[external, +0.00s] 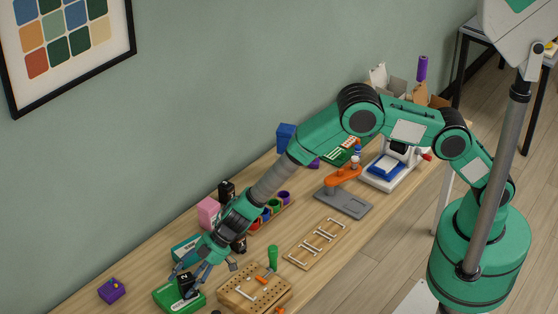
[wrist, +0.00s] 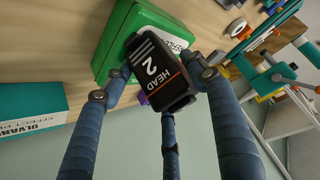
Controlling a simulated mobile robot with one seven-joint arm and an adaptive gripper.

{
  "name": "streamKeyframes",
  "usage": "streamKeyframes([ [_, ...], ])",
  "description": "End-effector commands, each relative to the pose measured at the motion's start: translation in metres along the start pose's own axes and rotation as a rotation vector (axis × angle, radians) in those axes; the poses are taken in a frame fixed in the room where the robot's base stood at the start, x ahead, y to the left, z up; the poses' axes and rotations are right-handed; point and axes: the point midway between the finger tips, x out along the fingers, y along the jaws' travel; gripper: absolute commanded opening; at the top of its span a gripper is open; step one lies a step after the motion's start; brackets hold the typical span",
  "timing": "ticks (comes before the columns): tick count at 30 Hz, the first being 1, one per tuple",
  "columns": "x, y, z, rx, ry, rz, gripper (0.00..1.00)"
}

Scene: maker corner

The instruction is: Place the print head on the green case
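The print head is a black block marked "HEAD 2" with an orange stripe (wrist: 160,75). In the external view the print head (external: 185,284) is at the green case, low on the left. The green case (external: 166,299) lies flat on the table; in the wrist view the green case (wrist: 112,45) shows behind the head and is partly covered by it. My gripper (external: 187,277) points down over the case, its fingers closed in around the head's sides. Whether the head's underside touches the case is hidden.
A purple box (external: 111,291) stands left of the case, and a teal box (external: 186,249) stands close behind it. A wooden board with tools (external: 252,288) lies to the right. A pink box (external: 208,212) and a black block (external: 226,190) stand farther back.

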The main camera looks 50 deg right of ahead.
Motion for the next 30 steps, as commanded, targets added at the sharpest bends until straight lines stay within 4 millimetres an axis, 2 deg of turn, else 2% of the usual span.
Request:
streamKeyframes([
  [11, 0.0, 0.0, 0.0, 0.001, 0.0, 0.0, 0.69],
  [17, -0.007, 0.0, -0.002, 0.002, -0.001, 0.0, 0.69],
  [23, -0.026, 0.0, -0.003, 0.002, 0.0, 0.0, 0.69],
  [30, -0.061, 0.0, -0.004, 0.002, 0.001, 0.001, 0.69],
])
